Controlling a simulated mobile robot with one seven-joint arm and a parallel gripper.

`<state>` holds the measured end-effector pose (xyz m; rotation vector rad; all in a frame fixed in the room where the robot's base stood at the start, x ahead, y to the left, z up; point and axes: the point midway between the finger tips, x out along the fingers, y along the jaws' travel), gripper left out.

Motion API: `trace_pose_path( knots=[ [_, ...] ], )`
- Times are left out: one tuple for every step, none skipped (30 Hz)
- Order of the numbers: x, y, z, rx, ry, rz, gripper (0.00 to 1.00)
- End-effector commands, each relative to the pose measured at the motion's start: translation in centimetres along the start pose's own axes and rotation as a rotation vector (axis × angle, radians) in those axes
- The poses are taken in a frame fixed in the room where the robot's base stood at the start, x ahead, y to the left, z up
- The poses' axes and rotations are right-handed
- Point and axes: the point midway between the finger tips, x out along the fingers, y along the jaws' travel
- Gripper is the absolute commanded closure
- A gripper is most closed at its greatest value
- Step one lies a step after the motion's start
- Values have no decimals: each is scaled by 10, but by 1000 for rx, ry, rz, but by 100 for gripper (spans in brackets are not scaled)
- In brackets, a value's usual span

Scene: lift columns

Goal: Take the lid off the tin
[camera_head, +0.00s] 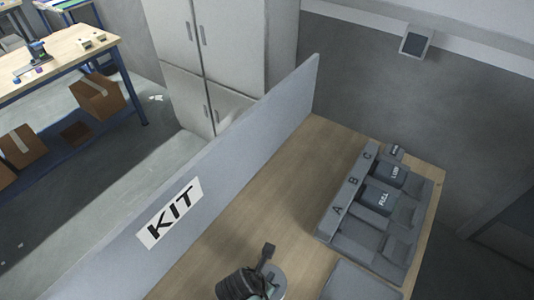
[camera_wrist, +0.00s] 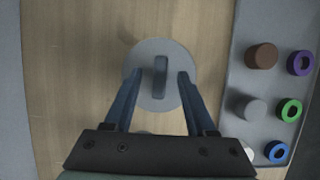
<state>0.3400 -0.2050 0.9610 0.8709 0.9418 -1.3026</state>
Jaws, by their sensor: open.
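The tin's lid (camera_wrist: 146,98) is a round grey disc with a raised bar handle (camera_wrist: 160,77) on top, in the upper middle of the wrist view. The tin's body is hidden beneath it in that view. My gripper (camera_wrist: 160,74) is open, with one finger on each side of the handle and a gap on both sides. Its fingers lie over the disc in the picture; their height above it is hard to judge. In the head view, a grey round piece (camera_head: 277,284), apparently the tin, shows at the bottom edge, mostly hidden by my dark gripper.
A grey tray (camera_wrist: 237,75) with pegs and coloured rings lies right of the tin. In the head view, a grey rack (camera_head: 328,226) marked A, B, C holds dark blocks at the table's right. A grey partition (camera_head: 235,160) marked KIT borders the left. Bare wood (camera_head: 285,180) lies between.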

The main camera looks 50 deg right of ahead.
Motion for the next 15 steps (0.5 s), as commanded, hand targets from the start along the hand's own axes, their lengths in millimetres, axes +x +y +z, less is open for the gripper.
trace_pose_path(
  knots=[
    [0,0,0,1,0,0,44],
    [0,0,0,1,0,0,44],
    [0,0,0,1,0,0,44],
    [0,0,0,1,0,0,44],
    [0,0,0,1,0,0,44],
    [0,0,0,0,0,0,49],
    [0,0,0,0,0,0,55],
    [0,0,0,0,0,0,60],
    [0,0,0,0,0,0,67],
    [0,0,0,0,0,0,73],
    [0,0,0,0,0,0,78],
    [0,0,0,0,0,0,85],
    [0,0,0,0,0,0,91],
    [0,0,0,0,0,0,96],
    [0,0,0,0,0,0,100]
  ],
)
